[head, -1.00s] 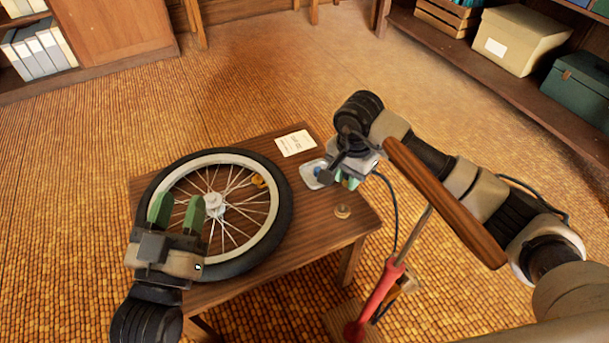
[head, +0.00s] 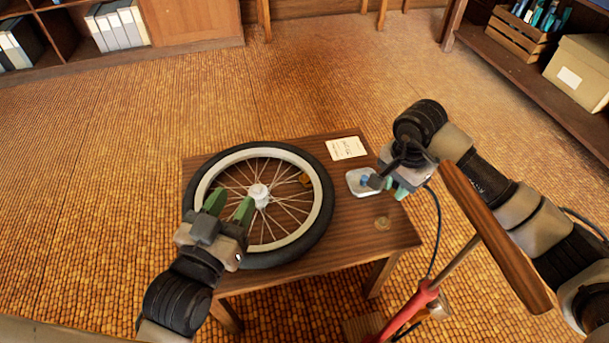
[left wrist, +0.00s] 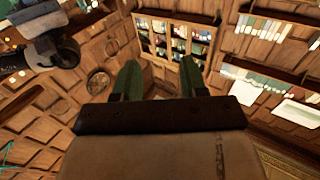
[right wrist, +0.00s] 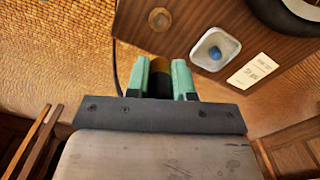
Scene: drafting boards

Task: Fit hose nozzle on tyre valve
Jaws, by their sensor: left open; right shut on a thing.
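The wheel with its black tyre (head: 322,205) lies flat on a small wooden table. A small orange-yellow piece (head: 305,180) shows among the spokes near the rim; I cannot tell whether it is the valve. My right gripper (head: 398,192) is above the table's right side, apart from the wheel. In the right wrist view it is shut on the hose nozzle (right wrist: 160,82), dark with a brass-coloured end. The dark hose (head: 437,235) hangs from there to the red pump (head: 408,315). My left gripper (head: 230,207) is open and empty over the wheel's near left part.
A white dish (head: 355,190) with a blue piece (right wrist: 215,53) in it sits right of the wheel. A printed card (head: 346,148) and a round brass-coloured disc (head: 382,222) lie on the table (head: 330,258). The pump's wooden handle (head: 495,235) rises beside the right arm.

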